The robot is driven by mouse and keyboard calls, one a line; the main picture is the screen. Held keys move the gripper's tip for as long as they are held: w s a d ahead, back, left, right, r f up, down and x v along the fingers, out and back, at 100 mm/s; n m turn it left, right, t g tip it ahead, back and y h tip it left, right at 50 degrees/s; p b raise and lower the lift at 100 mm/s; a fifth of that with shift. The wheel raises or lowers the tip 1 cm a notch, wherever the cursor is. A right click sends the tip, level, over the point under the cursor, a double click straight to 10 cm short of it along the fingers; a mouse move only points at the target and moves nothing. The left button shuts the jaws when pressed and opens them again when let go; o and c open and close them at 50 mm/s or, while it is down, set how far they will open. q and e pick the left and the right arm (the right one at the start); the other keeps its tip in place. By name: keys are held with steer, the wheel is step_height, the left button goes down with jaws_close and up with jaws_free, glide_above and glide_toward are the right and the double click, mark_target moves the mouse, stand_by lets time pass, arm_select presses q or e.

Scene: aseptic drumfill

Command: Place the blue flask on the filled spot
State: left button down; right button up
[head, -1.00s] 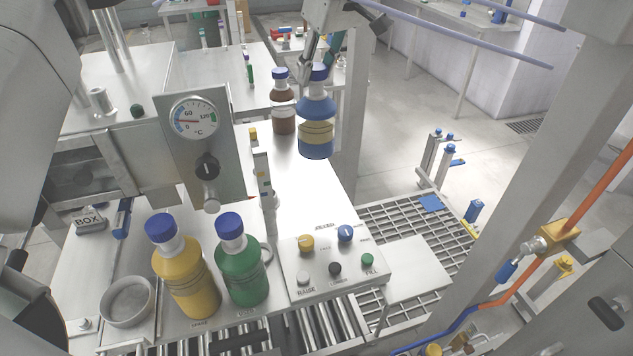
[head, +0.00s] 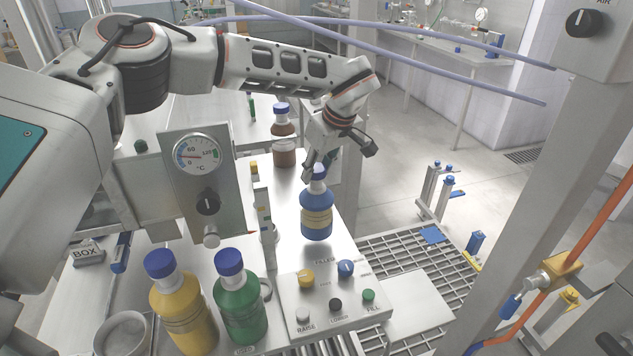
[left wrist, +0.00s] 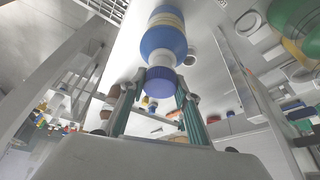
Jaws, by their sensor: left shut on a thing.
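The blue flask (head: 317,222), with a blue cap and a pale yellow label band, is upright over the back of the steel worktop. My left gripper (head: 317,172) is shut on its cap end from above. In the left wrist view the blue flask (left wrist: 164,42) extends out from between the fingers (left wrist: 160,84). I cannot tell whether the flask's base touches the worktop. My right gripper is out of view.
A brown bottle (head: 284,150) stands behind the flask to the left. A yellow bottle (head: 183,315) and a green bottle (head: 240,310) stand at the front left. A slim upright post (head: 264,210) is left of the flask. The panel (head: 330,302) has several knobs and buttons.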

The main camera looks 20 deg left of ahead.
mark_target(317, 181)
arm_select(q)
steer(key=shift+f, duration=1.75)
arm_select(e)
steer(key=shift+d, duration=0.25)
arm_select(q)
steer(key=shift+f, duration=0.15)
steer(key=c, duration=1.5)
jaws_free()
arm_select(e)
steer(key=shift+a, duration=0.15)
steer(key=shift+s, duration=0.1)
arm_select(q)
steer(key=shift+r, duration=0.2)
steer(key=b+v, duration=0.1)
steer(key=v, duration=1.1)
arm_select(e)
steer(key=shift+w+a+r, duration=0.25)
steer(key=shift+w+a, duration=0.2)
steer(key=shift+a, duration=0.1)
